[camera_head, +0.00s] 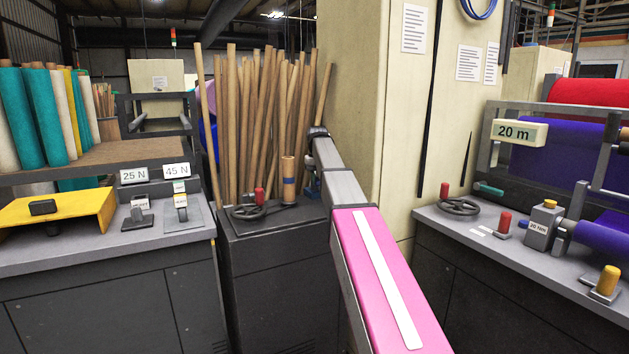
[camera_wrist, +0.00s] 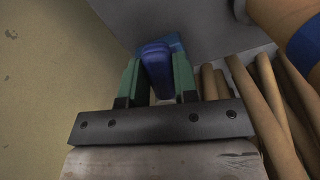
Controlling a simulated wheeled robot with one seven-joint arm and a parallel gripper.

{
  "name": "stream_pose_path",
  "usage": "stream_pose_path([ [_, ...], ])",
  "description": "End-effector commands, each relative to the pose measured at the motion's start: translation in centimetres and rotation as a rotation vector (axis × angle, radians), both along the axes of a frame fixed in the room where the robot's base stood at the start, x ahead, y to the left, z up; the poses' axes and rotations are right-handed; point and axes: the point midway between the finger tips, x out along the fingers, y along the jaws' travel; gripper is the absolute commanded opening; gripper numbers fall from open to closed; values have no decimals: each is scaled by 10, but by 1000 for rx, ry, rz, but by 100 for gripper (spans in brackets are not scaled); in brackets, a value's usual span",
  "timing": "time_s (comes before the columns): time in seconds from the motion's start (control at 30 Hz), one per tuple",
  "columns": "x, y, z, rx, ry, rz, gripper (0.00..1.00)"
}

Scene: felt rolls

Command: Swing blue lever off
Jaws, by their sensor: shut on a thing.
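The blue lever (camera_wrist: 156,62) stands between the two green fingers of my gripper (camera_wrist: 157,78) in the wrist view. My gripper is shut on it, with a finger against each side. A lighter blue part shows behind the lever. In the head view my arm reaches to the back of the middle cabinet, and a small blue part (camera_head: 313,184) shows below the wrist, beside the pillar. The fingers and the grip are hidden there by my arm, and I cannot tell the lever's angle.
A cardboard tube with a blue band (camera_head: 289,181) stands close left of my wrist. Wooden poles (camera_head: 250,120) crowd behind it. A handwheel (camera_head: 249,211) and red knob (camera_head: 259,195) sit on the cabinet front. The beige pillar (camera_head: 365,100) stands close on the right.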

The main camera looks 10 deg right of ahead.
Motion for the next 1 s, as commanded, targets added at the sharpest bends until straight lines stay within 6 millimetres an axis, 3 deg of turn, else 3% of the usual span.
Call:
stream_pose_path([
  [0.4, 1, -11, 0, 0, 0, 198, 0],
  [0.93, 2, -12, 0, 0, 0, 225, 0],
  [0.97, 2, -12, 0, 0, 0, 225, 34],
  [1.0, 2, -12, 0, 0, 0, 224, 47],
])
